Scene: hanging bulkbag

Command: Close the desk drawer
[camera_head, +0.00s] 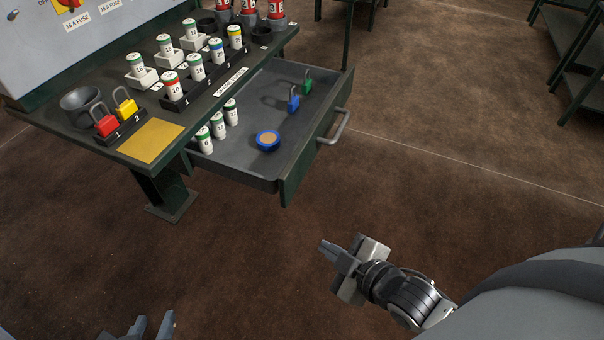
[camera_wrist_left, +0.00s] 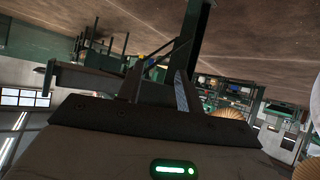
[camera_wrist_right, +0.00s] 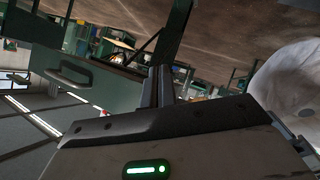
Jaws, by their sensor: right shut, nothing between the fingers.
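The desk drawer (camera_head: 258,182) is pulled out from under the green desk (camera_head: 200,105). Its front panel has a grey bar handle (camera_head: 338,128), which also shows in the right wrist view (camera_wrist_right: 70,78). My left gripper (camera_head: 151,326) is open and empty at the bottom left edge, away from the drawer.
The desk top holds fuses in racks (camera_head: 205,83), red and yellow padlocks (camera_head: 115,115), a dark cup (camera_head: 84,103) and a yellow pad (camera_head: 151,141). A grey fuse cabinet (camera_head: 60,50) stands behind. The brown floor (camera_head: 450,180) before the drawer is clear.

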